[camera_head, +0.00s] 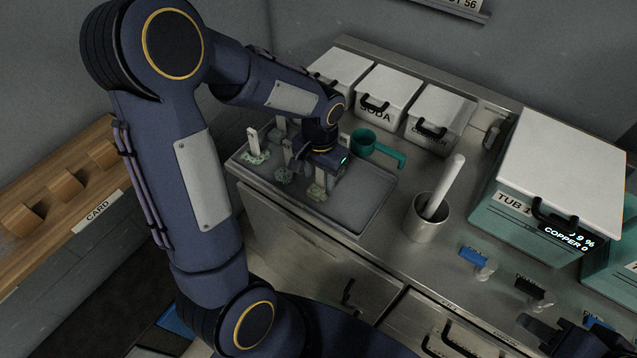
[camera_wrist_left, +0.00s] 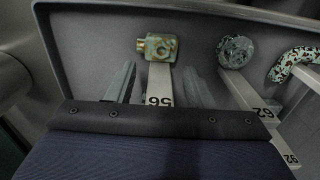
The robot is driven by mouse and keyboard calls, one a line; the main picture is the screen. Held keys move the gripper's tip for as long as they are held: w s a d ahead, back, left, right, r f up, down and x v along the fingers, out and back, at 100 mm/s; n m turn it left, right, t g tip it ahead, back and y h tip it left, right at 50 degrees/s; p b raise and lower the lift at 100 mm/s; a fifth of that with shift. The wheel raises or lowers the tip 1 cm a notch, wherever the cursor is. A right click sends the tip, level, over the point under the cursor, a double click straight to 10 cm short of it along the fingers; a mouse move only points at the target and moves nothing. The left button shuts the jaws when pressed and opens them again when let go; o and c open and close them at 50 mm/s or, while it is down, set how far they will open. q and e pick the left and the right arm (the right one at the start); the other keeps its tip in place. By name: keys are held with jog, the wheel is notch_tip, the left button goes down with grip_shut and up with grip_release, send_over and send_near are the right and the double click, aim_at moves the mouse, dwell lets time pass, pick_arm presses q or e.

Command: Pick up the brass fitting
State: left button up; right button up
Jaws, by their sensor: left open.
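The brass fitting (camera_wrist_left: 158,46), patchy with green, lies on a grey tray with a white tag numbered 56 running from it toward my gripper. In the head view the yellowish piece (camera_head: 317,190) near the tray's front appears to be the same fitting. My left gripper (camera_wrist_left: 160,72) is open; its two fingers stand either side of the tag, with the fitting just beyond the tips and nothing held. In the head view my left gripper (camera_head: 323,165) is low over the tray, its fingers mostly hidden. A dark part at the lower right looks like my right gripper (camera_head: 562,335); its jaws are unclear.
The tray (camera_head: 352,217) also holds a round speckled piece (camera_wrist_left: 235,52) tagged 62 and a curved one (camera_wrist_left: 294,62) tagged 92. The tray's right part is clear.

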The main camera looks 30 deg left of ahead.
pick_arm(q)
grip_shut()
jog(key=shift+r, duration=0.1)
